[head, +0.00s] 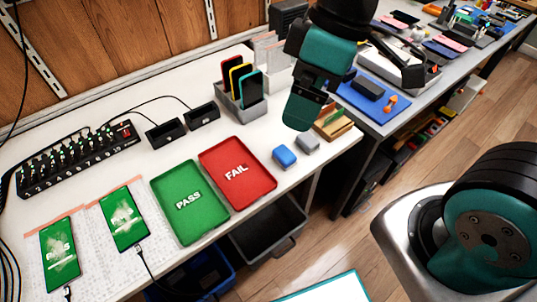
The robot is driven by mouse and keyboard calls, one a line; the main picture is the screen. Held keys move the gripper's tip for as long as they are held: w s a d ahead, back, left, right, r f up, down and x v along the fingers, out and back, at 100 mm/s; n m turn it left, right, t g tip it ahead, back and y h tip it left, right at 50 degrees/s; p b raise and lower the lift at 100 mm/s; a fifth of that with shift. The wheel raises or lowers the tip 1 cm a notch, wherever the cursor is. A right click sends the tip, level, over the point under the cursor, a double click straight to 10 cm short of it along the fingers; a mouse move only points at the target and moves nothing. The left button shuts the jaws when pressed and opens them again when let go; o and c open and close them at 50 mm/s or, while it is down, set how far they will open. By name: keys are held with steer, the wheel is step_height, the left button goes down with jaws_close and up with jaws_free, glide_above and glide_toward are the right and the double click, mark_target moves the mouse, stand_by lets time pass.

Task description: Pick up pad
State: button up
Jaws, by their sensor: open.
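A small blue pad-like block (284,156) lies on the white bench near its front edge, right of the red tray. A similar grey block (307,142) lies just beyond it to the right. The frame does not show which of the two is the pad. My gripper (308,112), teal and black, hangs from the top of the view above and beyond these blocks. It is open, and no object shows in it. Its fingertips are hard to make out against the dark parts of my arm.
The red FAIL tray (237,173) and green PASS tray (189,202) lie left of the blocks. A phone rack (241,104) and a wooden holder (334,126) stand nearby. Two green-screened phones lie at the left. A grey bin (268,233) sits below the bench edge.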

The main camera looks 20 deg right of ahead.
steer(key=w+d+f+n+h+b, duration=0.3)
steer(key=w+f+n+b, duration=0.1)
steer(key=w+f+n, duration=0.8)
steer(key=m, duration=0.1)
glide_above(284, 153)
step_height(284, 153, down, 12)
steer(key=shift+w+f, duration=0.1)
steer(key=shift+w, duration=0.05)
steer(key=shift+f, duration=3.1)
steer(key=c, duration=1)
